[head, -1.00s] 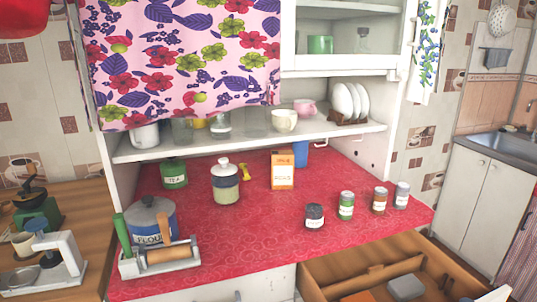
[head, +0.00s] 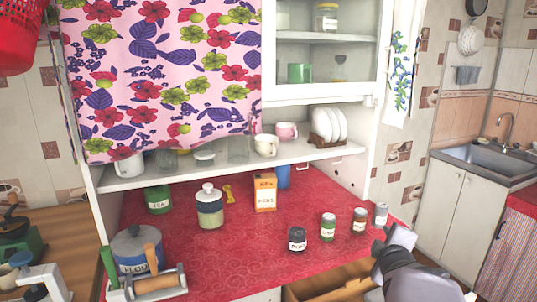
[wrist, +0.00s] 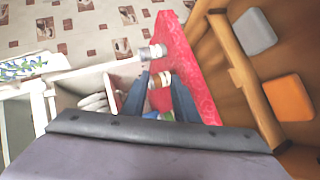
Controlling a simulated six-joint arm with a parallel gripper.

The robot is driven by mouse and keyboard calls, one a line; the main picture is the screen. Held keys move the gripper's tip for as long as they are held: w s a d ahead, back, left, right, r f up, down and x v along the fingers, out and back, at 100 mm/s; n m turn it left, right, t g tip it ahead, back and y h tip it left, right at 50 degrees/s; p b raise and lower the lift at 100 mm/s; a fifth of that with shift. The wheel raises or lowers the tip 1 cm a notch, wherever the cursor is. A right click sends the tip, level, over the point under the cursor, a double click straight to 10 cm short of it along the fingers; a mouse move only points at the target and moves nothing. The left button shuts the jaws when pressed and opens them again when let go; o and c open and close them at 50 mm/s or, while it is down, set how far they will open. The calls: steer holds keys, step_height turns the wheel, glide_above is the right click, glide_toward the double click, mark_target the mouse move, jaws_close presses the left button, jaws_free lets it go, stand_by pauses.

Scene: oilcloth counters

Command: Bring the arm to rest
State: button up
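My gripper (head: 384,246) shows at the lower right of the head view, near the front right corner of the red counter (head: 330,192) and above the open drawer. In the wrist view, the two blue fingers of my gripper (wrist: 162,98) stand apart with nothing held between them. Spice jars show beyond and between the fingers, one with a pale lid (wrist: 153,52). They appear to stand on the red cloth, not in the grip.
An open wooden drawer (head: 318,289) juts out below the counter; the wrist view shows a grey block (wrist: 254,31) and an orange block (wrist: 288,98) there. Several jars, including a dark one (head: 297,239), stand near the counter's right front. A rolling-pin stand (head: 155,284) is at left.

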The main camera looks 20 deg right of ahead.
steer(key=a+f+m+g+y+p, duration=0.1)
steer(key=a+f+g+y, duration=0.3)
steer(key=a, duration=0.6)
steer(key=s+a+f+t+y, duration=0.1)
steer(key=a+f, duration=0.4)
steer(key=a, duration=0.6)
steer(key=a+f+m+g+y+p, duration=0.1)
steer(key=a+f+g+y, duration=0.3)
steer(key=a, duration=0.6)
steer(key=s+a+f+m+g+b, duration=0.2)
steer(key=s+a+f+b, duration=0.1)
steer(key=s+f, duration=0.35)
steer(key=s+a+f+m+g+b, duration=0.2)
steer(key=s+a+f+m+b, duration=0.1)
steer(key=s+f, duration=0.3)
step_height(320, 180, up, 16)
steer(key=s+p, duration=0.1)
steer(key=p, duration=1.4)
steer(key=shift+d+f, duration=0.2)
steer(key=shift+s+f, duration=0.1)
step_height(320, 180, down, 41)
steer(key=b, duration=4)
steer(key=shift+r+b, duration=0.2)
steer(key=shift+b, duration=0.1)
